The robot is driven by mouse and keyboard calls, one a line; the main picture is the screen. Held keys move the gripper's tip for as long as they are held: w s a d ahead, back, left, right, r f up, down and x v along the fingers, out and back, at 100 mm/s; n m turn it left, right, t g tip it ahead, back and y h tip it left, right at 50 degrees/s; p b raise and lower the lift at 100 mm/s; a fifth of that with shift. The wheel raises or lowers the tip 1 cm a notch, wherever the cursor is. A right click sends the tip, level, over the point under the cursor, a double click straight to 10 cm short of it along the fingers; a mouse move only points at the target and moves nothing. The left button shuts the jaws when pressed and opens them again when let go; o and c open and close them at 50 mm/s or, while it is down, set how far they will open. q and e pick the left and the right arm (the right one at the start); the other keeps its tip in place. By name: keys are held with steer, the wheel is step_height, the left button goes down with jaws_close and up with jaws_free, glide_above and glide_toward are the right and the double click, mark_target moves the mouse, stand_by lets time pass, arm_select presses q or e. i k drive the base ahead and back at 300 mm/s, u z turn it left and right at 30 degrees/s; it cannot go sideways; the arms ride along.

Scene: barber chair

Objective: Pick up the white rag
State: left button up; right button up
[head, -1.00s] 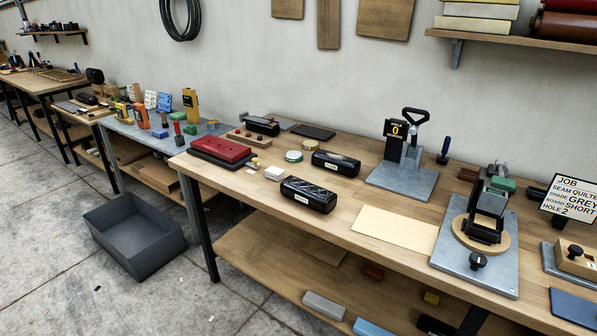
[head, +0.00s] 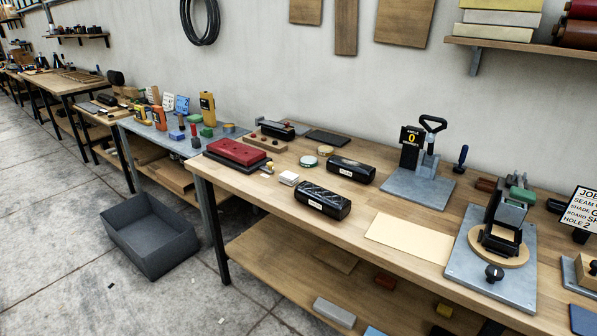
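A small white folded-looking item (head: 289,178) lies on the wooden workbench (head: 385,205), between the red block and the black padded blocks. It may be the white rag, but it is too small to tell for sure. Neither of my grippers is in view.
On the bench are a red block (head: 236,152), black padded blocks (head: 322,200) (head: 351,170), a cream sheet (head: 408,237), a lever press (head: 424,165) and a clamp device (head: 503,230). A grey bin (head: 150,235) stands on the floor.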

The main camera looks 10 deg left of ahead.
mark_target(289, 178)
steer(key=u, duration=0.95)
steer(key=i, duration=1.25)
steer(key=z, duration=0.7)
